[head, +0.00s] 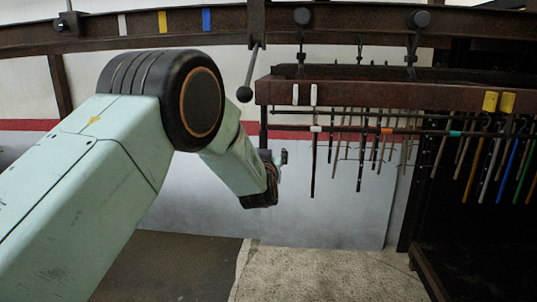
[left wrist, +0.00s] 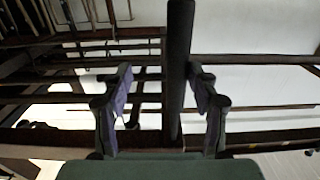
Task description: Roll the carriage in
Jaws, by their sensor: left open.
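The carriage (head: 370,93), a long rusty-brown beam, hangs from two dark rollers (head: 302,16) on the overhead rail (head: 350,20). Many thin tools (head: 360,150) hang under it. My left arm reaches in from the left, and its wrist is at the carriage's left end. My left gripper (left wrist: 163,105) is open in the left wrist view. A dark upright bar (left wrist: 178,60) stands between its fingers, nearer the right one; I cannot tell whether it touches. The fingers are mostly hidden in the head view. My right gripper is in neither view.
White, yellow and blue marks (head: 162,21) are on the rail's left part. A lever with a black knob (head: 245,94) hangs from the rail left of the carriage, close to my arm. A dark frame (head: 440,215) stands at the right. The floor (head: 320,275) below looks clear.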

